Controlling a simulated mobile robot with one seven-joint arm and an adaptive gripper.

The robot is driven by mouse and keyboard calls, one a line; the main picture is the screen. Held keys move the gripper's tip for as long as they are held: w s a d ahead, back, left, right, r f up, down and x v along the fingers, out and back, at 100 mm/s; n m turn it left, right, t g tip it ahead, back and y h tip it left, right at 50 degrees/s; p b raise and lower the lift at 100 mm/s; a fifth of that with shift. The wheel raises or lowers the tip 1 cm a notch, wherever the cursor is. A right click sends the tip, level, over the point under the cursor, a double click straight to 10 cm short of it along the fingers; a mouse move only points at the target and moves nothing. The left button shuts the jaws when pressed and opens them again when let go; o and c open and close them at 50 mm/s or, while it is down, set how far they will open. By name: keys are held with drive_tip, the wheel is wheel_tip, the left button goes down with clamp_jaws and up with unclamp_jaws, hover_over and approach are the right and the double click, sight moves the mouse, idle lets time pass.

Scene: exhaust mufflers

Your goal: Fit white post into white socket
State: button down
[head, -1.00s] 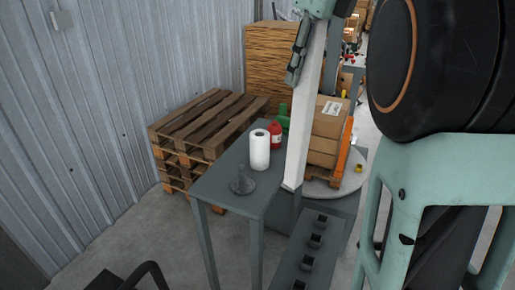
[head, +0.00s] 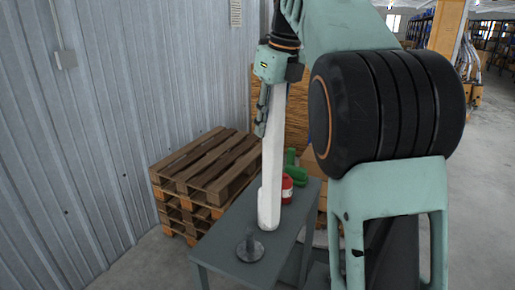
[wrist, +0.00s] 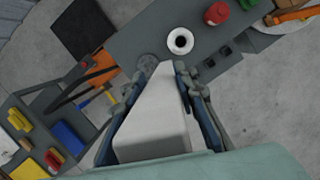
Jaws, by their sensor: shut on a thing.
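A long white post (head: 271,165) hangs from my gripper (head: 264,105), nearly upright in the head view, in front of the grey table. Its lower end appears above the tabletop, but I cannot tell the gap. In the wrist view the white post (wrist: 155,125) runs away between the fingers of my gripper (wrist: 160,80), which are shut on it. The sockets are not visible in the head view now.
Wooden pallets (head: 195,175) stand behind, by the corrugated wall. A shelf with coloured items (wrist: 60,135) is left.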

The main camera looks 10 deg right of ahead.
drive_tip(key=w+a+x, duration=0.1)
drive_tip(key=x, duration=0.7)
drive_tip(key=shift+w+a, duration=0.2)
drive_tip(key=shift+w, duration=0.05)
drive_tip(key=shift+f, duration=0.15)
drive_tip(key=c, duration=1.5)
unclamp_jaws()
drive_tip(key=shift+c, duration=0.2)
